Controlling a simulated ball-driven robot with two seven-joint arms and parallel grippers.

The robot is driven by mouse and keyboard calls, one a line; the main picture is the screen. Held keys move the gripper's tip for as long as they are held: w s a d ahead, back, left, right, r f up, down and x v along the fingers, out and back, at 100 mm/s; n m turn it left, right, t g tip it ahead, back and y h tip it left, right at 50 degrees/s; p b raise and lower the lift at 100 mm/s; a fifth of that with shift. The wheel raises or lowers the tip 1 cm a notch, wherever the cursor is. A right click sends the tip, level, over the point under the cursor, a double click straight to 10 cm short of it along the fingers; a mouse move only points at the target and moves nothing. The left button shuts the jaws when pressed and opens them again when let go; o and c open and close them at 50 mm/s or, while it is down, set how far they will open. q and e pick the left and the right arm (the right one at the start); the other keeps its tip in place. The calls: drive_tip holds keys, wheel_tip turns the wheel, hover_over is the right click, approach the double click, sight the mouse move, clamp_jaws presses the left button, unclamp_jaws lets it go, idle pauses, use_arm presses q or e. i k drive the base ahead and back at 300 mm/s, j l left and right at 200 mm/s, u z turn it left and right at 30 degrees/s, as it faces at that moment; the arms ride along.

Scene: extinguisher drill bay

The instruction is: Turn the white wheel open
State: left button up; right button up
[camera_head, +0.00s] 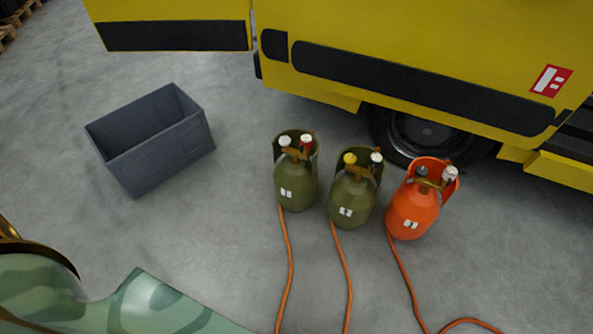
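Three gas cylinders stand upright on the floor, each with two small wheels at its top. The middle olive green cylinder (350,202) has a yellow wheel (350,158) and a whitish wheel (376,157). The orange cylinder (412,210) has a dark grey wheel (421,171) and a white wheel (450,173). How far any wheel is turned cannot be told. Neither gripper is in view, and nothing touches the wheels.
An empty grey crate (150,140) stands left of the cylinders. A yellow truck (330,85) with a black tyre (425,135) is close behind them. Orange hoses (290,265) run from the cylinders toward the front. The concrete floor between crate and cylinders is clear.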

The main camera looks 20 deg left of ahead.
sight(284, 140)
drive_tip(key=i+j+z, duration=0.1)
drive_tip(key=j, duration=0.2)
drive_tip(key=i+j+z, duration=0.25)
drive_tip(key=j, duration=0.4)
drive_tip(key=i+j+z, duration=0.1)
drive_tip(key=i+j, duration=0.1)
drive_tip(key=j, duration=0.1)
